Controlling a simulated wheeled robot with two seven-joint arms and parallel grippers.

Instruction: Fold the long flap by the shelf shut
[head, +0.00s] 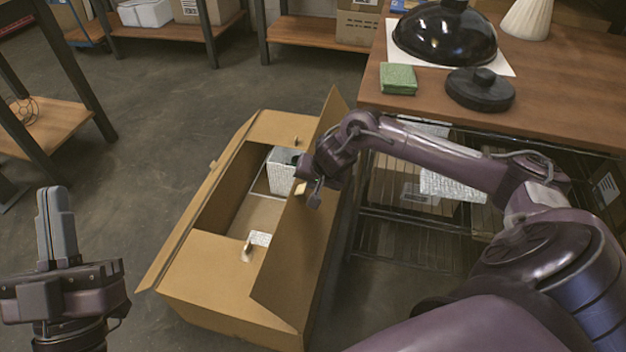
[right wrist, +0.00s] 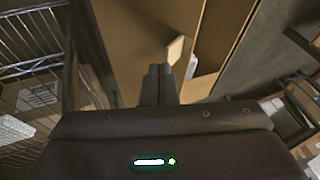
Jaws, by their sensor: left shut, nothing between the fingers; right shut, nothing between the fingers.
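The cardboard box (head: 220,304) stands on the floor in the middle of the head view. Its long flap by the shelf (head: 290,262) stands up and leans a little over the opening. The far and near short flaps lie folded inward, and the other long flap (head: 182,232) hangs open outward on the left. My right gripper (head: 315,196) is shut and empty at the upper part of the flap by the shelf; contact is unclear. In the right wrist view its closed fingers (right wrist: 160,84) point at brown cardboard. My left gripper (head: 56,228) is shut and empty, left of the box.
A wire shelf (head: 405,245) stands under the wooden table (head: 550,118) right of the box. The table holds a black dome (head: 445,36), a black round base (head: 480,90) and a green block (head: 398,79). White patterned packing (head: 283,172) sits inside the box. The floor left of the box is clear.

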